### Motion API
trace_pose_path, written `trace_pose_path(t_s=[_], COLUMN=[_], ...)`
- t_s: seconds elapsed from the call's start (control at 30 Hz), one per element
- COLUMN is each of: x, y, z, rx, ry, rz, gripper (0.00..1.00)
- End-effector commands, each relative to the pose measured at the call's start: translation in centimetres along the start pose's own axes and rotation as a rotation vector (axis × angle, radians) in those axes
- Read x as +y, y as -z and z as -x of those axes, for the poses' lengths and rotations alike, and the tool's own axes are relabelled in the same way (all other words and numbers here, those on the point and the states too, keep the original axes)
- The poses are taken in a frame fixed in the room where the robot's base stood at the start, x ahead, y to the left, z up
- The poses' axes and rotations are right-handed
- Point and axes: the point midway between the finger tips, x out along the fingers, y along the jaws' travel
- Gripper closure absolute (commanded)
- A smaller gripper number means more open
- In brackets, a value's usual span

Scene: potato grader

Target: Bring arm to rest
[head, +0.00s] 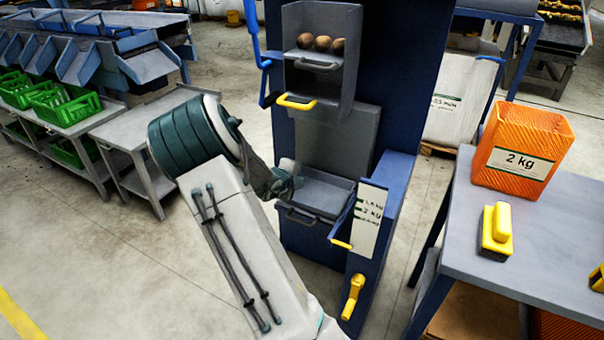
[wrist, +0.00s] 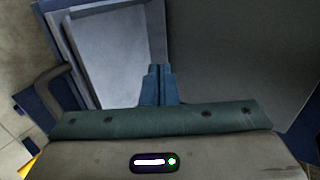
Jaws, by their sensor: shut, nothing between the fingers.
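My gripper (head: 287,181) is at the front of the blue grader machine (head: 398,100), just above and left of its lower grey tray (head: 325,192). In the wrist view my gripper's fingers (wrist: 158,72) are together and empty, over the pale floor of the tray (wrist: 112,60). My arm reaches up from the bottom of the head view, bends at a dark green joint and comes down toward the machine. Whether the fingers touch the tray cannot be told.
An upper bin (head: 318,62) holds several potatoes, with a yellow handle (head: 296,102) below. An orange 2 kg crate (head: 522,148) and a yellow tool (head: 497,232) stand on the right table (head: 560,225). Grey benches with green crates (head: 65,106) are at left. Floor at lower left is clear.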

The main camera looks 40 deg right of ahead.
Motion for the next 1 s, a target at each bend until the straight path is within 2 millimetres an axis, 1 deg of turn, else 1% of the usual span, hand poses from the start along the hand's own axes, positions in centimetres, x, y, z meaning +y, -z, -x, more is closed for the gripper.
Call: trace_pose_path(t_s=[0.07, 0.3, 0.37, 0.47, 0.57, 0.6, 0.63, 0.67, 0.7, 0.73, 0.77, 0.8, 0.87, 0.9, 0.97, 1.0], x=[0.0, -0.1, -0.2, -0.5, -0.8, -0.9, -0.9, -1.0, -1.1, -1.2, -1.2, -1.4, -1.5, -1.7, -1.9, -2.0], y=[0.0, 0.0, -0.4, -1.6, -3.5, -4.1, -4.6, -5.0, -5.4, -5.7, -5.9, -6.1, -6.1, -5.9, -5.5, -5.0], z=[0.4, 0.7, 1.4, 3.6, 7.5, 9.4, 10.8, 12.3, 14.3, 15.8, 17.4, 19.5, 22.7, 24.8, 27.9, 29.9], rx=[0.0, -0.006, -0.027, -0.101, -0.228, -0.288, -0.333, -0.379, -0.44, -0.487, -0.532, -0.593, -0.682, -0.74, -0.822, -0.875], ry=[0.0, -0.007, -0.027, -0.091, -0.176, -0.207, -0.228, -0.246, -0.268, -0.28, -0.29, -0.299, -0.306, -0.305, -0.297, -0.289], rz=[-0.001, 0.004, 0.025, 0.097, 0.229, 0.292, 0.343, 0.394, 0.462, 0.516, 0.571, 0.646, 0.762, 0.84, 0.963, 1.046], gripper=[1.0, 1.0, 1.0, 1.0, 1.0, 1.0, 1.0, 1.0, 1.0, 1.0, 1.0, 1.0, 1.0, 1.0, 1.0, 1.0])
